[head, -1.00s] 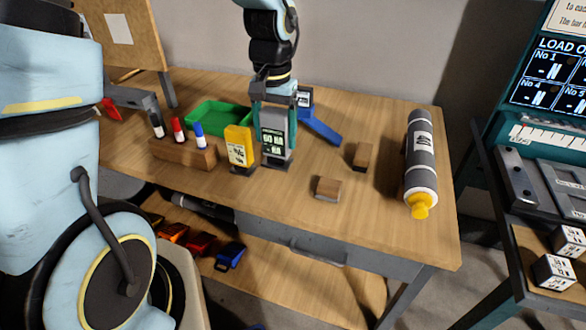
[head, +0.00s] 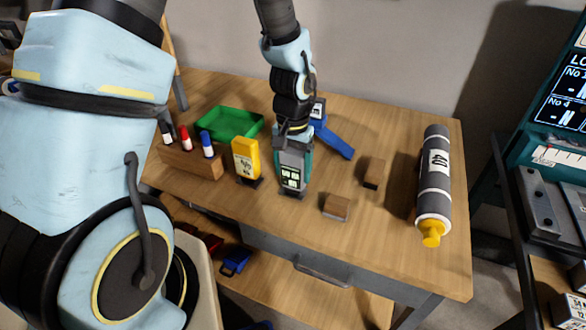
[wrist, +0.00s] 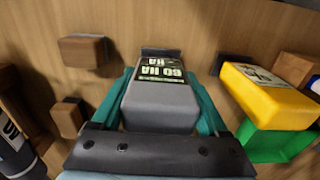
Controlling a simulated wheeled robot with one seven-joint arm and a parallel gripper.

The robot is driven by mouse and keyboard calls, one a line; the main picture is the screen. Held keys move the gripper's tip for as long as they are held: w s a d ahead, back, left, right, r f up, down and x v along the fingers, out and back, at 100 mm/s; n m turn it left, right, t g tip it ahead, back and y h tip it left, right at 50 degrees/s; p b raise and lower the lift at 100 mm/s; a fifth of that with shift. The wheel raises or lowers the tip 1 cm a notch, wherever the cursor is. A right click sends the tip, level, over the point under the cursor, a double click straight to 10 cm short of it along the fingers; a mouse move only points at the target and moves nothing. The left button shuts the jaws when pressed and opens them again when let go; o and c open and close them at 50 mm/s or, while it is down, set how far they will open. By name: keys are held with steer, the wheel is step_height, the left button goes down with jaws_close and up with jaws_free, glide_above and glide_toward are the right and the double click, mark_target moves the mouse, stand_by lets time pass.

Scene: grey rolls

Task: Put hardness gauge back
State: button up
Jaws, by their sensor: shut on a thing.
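The hardness gauge is a grey block-shaped device (head: 292,180) with a lit display and a dark foot. It is upright over the wooden table, right of a yellow gauge (head: 246,160). I cannot tell whether its foot touches the table. My gripper (head: 293,153) comes down from above and is shut on its sides. In the wrist view the gauge (wrist: 160,105) sits between the teal fingers of my gripper (wrist: 165,100), with its display reading 60 HA. The yellow gauge (wrist: 268,95) stands apart on the right there.
Two small wooden blocks (head: 336,207) (head: 373,173) and a large grey cylinder with a yellow tip (head: 435,185) are to the right. A marker rack (head: 190,161), a green tray (head: 230,124) and a blue stand (head: 335,143) are near. Bare table (head: 400,245) lies in front of the blocks.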

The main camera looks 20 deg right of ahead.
steer(key=shift+f, duration=0.35)
steer(key=shift+f, duration=0.1)
steer(key=o, duration=1.3)
step_height(320, 180, up, 12)
steer(key=shift+r+b, duration=0.1)
steer(key=shift+b, duration=0.75)
steer(key=a+n, duration=0.2)
steer(key=a, duration=0.6)
steer(key=w+a+n+t, duration=0.1)
steer(key=a+n, duration=0.2)
steer(key=a, duration=0.5)
steer(key=a+r+n, duration=0.1)
steer(key=a+n, duration=0.1)
steer(key=a, duration=0.7)
steer(key=shift+w+a+t, duration=0.1)
steer(key=shift+w+t, duration=0.05)
steer(key=shift+t, duration=0.15)
